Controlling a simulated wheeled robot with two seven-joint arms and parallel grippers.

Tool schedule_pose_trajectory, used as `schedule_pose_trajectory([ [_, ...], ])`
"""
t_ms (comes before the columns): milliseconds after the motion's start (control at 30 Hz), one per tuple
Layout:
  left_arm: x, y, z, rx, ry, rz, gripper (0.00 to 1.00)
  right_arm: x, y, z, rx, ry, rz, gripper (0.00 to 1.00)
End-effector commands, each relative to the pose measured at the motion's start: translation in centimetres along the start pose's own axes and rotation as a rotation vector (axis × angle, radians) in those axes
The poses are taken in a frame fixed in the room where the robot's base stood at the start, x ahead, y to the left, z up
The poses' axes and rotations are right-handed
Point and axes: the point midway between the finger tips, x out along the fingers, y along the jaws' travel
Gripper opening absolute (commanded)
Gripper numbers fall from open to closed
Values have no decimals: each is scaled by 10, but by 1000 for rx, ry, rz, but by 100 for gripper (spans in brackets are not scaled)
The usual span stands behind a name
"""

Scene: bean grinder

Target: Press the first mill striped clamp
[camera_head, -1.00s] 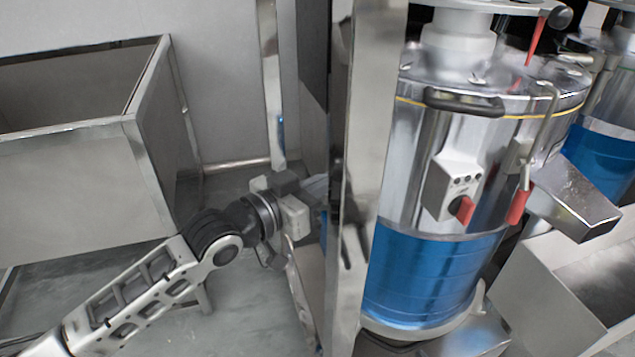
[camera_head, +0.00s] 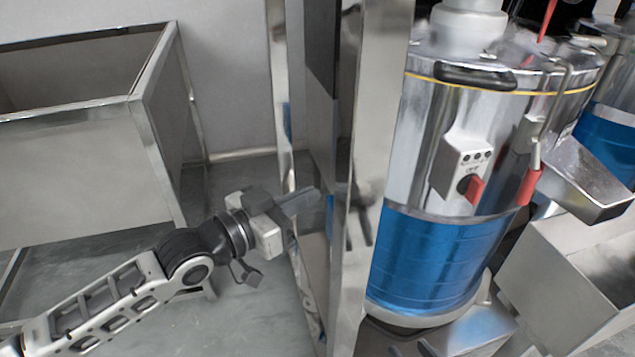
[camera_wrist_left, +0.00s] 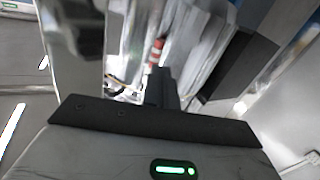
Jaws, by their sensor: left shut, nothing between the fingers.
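The nearest mill (camera_head: 440,255), a steel drum with a blue lower band, stands right of a steel post (camera_head: 362,120). In the left wrist view a small red and white striped piece (camera_wrist_left: 156,50), which looks like the striped clamp, shows just beyond my left gripper's fingertips. My left gripper (camera_head: 312,197) is shut and empty, left of the post and apart from the mill's drum. Its dark fingers also show in the left wrist view (camera_wrist_left: 161,80). I cannot tell whether they touch the striped piece. The clamp is not visible in the head view. My right gripper is not in view.
A steel bin (camera_head: 80,175) stands at the left. A control box with a red switch (camera_head: 474,190) and a spout (camera_head: 585,180) are on the mill's front. A second mill (camera_head: 610,140) stands behind at the right. Grey floor (camera_head: 110,260) lies open below the bin.

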Motion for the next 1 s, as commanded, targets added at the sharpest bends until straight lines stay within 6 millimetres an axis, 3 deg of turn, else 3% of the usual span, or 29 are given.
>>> schedule_pose_trajectory([
  [167, -11, -2, 14, 0, -1, 4, 0, 2, 0, 7, -5, -3, -5, 36],
  [733, -13, -1, 15, -3, 0, 4, 0, 0, -2, 4, -7, -1, -7, 36],
  [867, -17, 12, 19, -28, -11, -10, 0, -3, -3, -5, -6, -3, -6, 36],
  [1000, -33, 35, 31, -87, -48, -82, 0, -10, -4, -19, -3, -18, 0, 36],
])
